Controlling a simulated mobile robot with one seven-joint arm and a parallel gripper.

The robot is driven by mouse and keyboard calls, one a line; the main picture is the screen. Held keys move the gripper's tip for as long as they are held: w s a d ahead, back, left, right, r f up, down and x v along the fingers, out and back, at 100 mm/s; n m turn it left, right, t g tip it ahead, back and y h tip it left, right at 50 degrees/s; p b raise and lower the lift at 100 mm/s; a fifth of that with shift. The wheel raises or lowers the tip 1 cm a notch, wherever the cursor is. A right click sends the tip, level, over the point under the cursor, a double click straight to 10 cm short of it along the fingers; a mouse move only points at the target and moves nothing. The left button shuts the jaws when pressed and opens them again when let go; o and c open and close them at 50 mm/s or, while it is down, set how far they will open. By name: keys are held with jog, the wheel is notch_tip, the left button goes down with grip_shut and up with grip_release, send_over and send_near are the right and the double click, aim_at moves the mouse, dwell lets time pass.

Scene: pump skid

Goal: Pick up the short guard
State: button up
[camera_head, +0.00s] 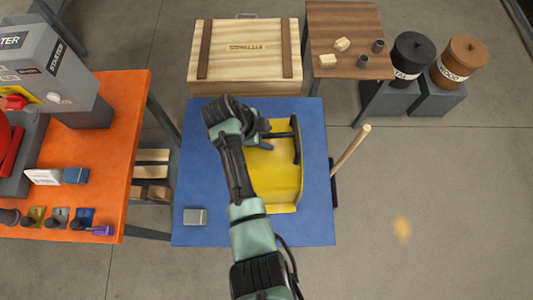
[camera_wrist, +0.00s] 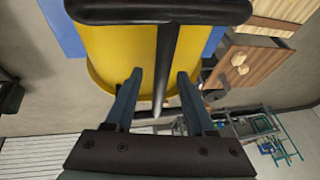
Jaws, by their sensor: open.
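The guard is a yellow curved shell (camera_head: 285,185) lying on the blue-topped table (camera_head: 210,180). A black handle (camera_head: 296,138) is on its right part. My gripper (camera_head: 266,141) is over the upper part of the guard, and my arm hides its left side. In the wrist view the yellow shell (camera_wrist: 110,45) and the black handle bar (camera_wrist: 165,55) fill the upper middle. My gripper (camera_wrist: 158,82) is open, and the bar's stem appears between its two fingers. I cannot tell whether the fingers touch it.
A grey block (camera_head: 195,216) sits at the blue table's lower left. A wooden crate (camera_head: 246,65) stands behind, with a small wooden table (camera_head: 345,20) at its right. An orange bench (camera_head: 125,150) with equipment is at left. A wooden shaft (camera_head: 350,150) leans at the right edge.

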jog(key=shift+f+b, duration=0.25)
jog(key=shift+b, duration=0.05)
dwell(0.4)
jog(key=c, duration=0.9)
grip_shut()
dwell(0.5)
